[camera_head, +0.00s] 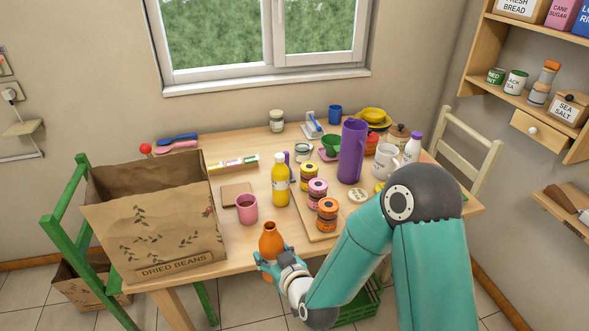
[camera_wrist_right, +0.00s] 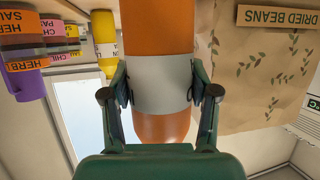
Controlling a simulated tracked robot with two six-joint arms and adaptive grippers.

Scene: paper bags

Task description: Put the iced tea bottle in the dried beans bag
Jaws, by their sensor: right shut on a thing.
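The dried beans bag (camera_head: 160,225) is a large brown paper bag with leaf sprigs, standing open-topped and upright at the left of the table. An orange-brown bottle (camera_head: 271,240), which I take as the iced tea bottle, is in my right gripper (camera_head: 278,262), in front of the table's front edge and right of the bag. My left gripper is not in view.
A purple pitcher (camera_head: 352,152) stands farther back. A green chair (camera_head: 62,215) is left of the bag. Another paper bag (camera_head: 82,290) is on the floor.

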